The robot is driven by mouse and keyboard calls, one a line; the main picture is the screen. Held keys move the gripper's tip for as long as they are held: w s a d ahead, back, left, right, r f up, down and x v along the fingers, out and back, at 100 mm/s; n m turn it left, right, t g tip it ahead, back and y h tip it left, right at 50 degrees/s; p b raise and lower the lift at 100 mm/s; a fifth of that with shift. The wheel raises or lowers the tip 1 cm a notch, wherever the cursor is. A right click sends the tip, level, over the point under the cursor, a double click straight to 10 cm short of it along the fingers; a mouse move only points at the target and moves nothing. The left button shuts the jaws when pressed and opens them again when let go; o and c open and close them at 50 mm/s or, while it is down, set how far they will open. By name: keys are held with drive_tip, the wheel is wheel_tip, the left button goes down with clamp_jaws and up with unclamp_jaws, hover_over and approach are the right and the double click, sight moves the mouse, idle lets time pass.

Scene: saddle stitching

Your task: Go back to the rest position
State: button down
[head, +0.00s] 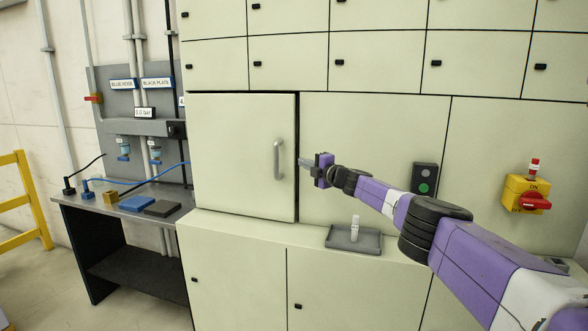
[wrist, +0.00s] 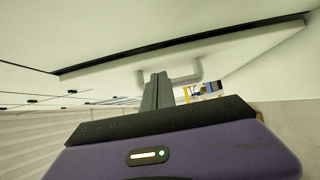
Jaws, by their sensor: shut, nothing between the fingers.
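My gripper (head: 304,162) is shut and empty, in front of the pale green cabinet, just right of the cabinet door (head: 235,150). In the wrist view my closed fingers (wrist: 158,88) point up the picture, and the door's grey handle (wrist: 197,72) shows behind them. In the head view the upright handle (head: 278,158) is a short way left of my fingertips, apart from them. A dark line runs down the door's right edge; I cannot tell whether the door is fully shut.
A grey tray (head: 353,247) with a small white bottle (head: 355,228) sits on the ledge below my arm. A button box (head: 424,178) and a yellow-red switch (head: 527,194) are on the right. A workbench (head: 125,211) with blue and black plates and a yellow rail (head: 22,201) are left.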

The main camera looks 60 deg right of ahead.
drive_tip(key=shift+s+d, duration=0.2)
